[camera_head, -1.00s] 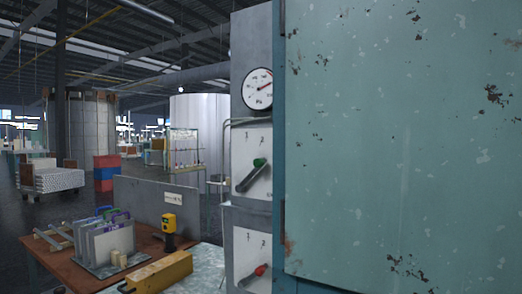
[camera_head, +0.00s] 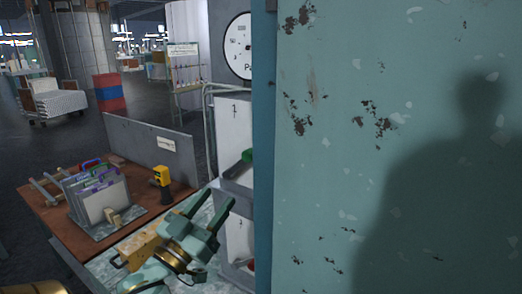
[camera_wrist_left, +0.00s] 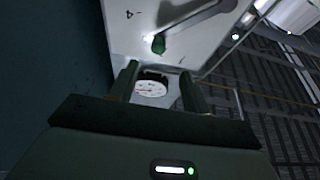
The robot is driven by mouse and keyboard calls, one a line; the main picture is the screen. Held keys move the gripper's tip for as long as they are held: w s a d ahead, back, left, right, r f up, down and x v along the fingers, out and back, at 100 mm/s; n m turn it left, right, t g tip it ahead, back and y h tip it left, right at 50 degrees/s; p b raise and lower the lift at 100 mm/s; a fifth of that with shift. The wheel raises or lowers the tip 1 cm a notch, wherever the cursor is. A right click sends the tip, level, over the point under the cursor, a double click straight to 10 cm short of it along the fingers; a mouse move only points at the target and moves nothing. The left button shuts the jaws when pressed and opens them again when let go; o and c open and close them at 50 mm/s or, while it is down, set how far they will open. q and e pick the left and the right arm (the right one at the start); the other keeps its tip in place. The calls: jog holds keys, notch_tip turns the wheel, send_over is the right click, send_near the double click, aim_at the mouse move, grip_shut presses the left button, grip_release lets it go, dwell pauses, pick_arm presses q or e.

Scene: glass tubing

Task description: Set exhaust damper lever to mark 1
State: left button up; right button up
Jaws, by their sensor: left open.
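Two levers sit on grey-white panels beside the teal cabinet. The upper lever has a green handle (camera_head: 238,163), and the lower one has a red handle (camera_head: 250,265), mostly cut off by the cabinet's edge. In the left wrist view the green knob (camera_wrist_left: 158,44) lies just beyond the open fingertips (camera_wrist_left: 160,72).
The teal cabinet (camera_head: 350,220) fills the right side and hides part of the panels. A round gauge (camera_head: 238,45) is above the levers. A brown table (camera_head: 60,220) holds a rack of folders (camera_head: 97,193) and a yellow device (camera_head: 162,176). Open floor lies behind.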

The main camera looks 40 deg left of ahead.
pick_arm(q)
jog(key=p+x, duration=0.2)
jog(key=x, duration=0.5)
jog(key=p+x, duration=0.1)
jog(key=x, duration=0.7)
jog(key=shift+w+r+p, duration=0.15)
jog(key=shift+r+p, duration=0.2)
jog(key=shift+p, duration=0.05)
jog(key=shift+c, duration=0.7)
grip_shut()
pick_arm(e)
jog(key=r, duration=0.4)
jog(key=shift+s, duration=0.3)
